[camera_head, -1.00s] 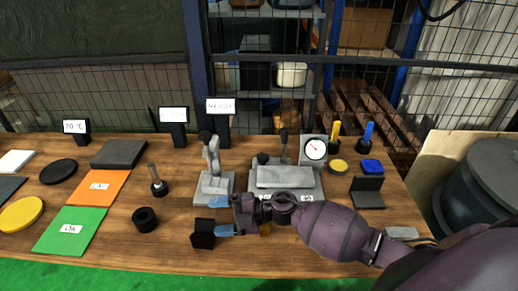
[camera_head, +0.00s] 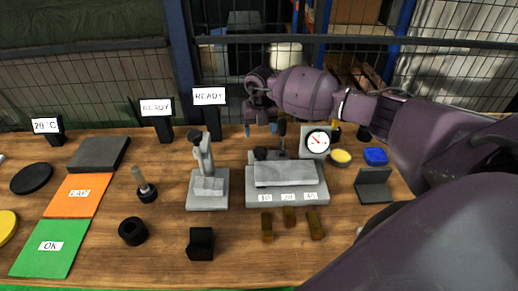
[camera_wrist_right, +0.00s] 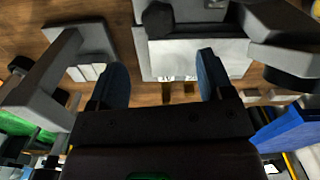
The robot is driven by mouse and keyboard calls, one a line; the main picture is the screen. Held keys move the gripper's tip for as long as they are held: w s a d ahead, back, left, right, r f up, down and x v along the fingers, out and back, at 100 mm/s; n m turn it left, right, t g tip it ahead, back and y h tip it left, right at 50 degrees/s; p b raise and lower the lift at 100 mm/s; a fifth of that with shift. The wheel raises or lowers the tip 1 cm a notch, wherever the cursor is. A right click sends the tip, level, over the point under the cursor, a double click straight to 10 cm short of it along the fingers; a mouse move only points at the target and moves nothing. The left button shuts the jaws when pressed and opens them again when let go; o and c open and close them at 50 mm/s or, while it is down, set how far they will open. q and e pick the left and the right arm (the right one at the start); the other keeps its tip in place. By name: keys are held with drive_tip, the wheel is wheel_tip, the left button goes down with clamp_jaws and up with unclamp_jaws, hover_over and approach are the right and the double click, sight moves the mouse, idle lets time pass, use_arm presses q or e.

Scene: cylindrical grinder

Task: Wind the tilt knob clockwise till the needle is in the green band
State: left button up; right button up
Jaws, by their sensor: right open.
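The grinder fixture (camera_head: 290,190) is a grey block on the wooden table. A round black knob (camera_head: 260,153) sits at its left back corner; it also shows near the top of the right wrist view (camera_wrist_right: 158,18). The white dial gauge (camera_head: 318,142) stands at the fixture's back right, with a red needle pointing to the upper left; I cannot make out a green band. My right gripper (camera_head: 261,130) is open and empty, its blue fingers pointing down behind and above the knob. In the right wrist view the fingers (camera_wrist_right: 162,62) are wide apart. My left gripper is not in view.
A grey stand (camera_head: 208,188) is left of the fixture. Several small brown blocks (camera_head: 289,217) and a black block (camera_head: 201,243) lie in front. A yellow disc (camera_head: 341,156), blue block (camera_head: 375,155) and dark angle bracket (camera_head: 374,185) are right. Display screens (camera_head: 209,96) stand behind.

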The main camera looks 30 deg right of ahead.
sight(260, 151)
wheel_tip(260, 151, down, 9)
drive_tip(key=shift+f, duration=0.2)
idle(0.4)
drive_tip(key=c, duration=0.9)
drive_tip(key=shift+c, duration=0.2)
